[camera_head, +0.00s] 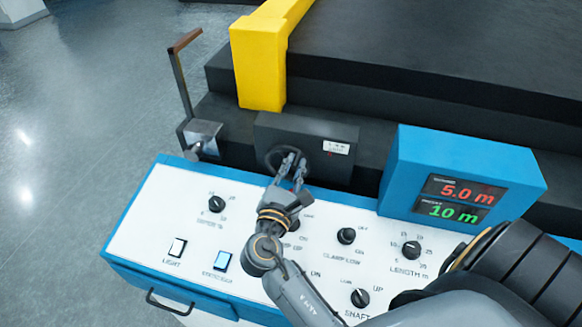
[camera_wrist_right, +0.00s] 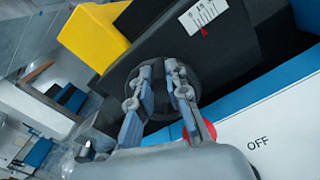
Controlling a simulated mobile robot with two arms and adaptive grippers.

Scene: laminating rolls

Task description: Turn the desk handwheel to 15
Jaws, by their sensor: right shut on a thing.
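The desk handwheel (camera_head: 270,157) is a small dark wheel on the front of a black box (camera_head: 345,172) behind the white control desk. A white scale (camera_head: 336,148) with small marks sits right of the wheel. In the right wrist view this scale (camera_wrist_right: 203,16) has a red pointer (camera_wrist_right: 204,32) near its middle; the figures are too small to read surely. My left gripper is not in view.
A blue display box (camera_head: 398,160) reading 5.0 m and 10 m stands right of the wheel. Several black knobs, including the length knob (camera_head: 411,250), stand on the desk. A yellow bracket (camera_head: 258,65) rises behind the wheel; a crank handle (camera_head: 182,80) stands left.

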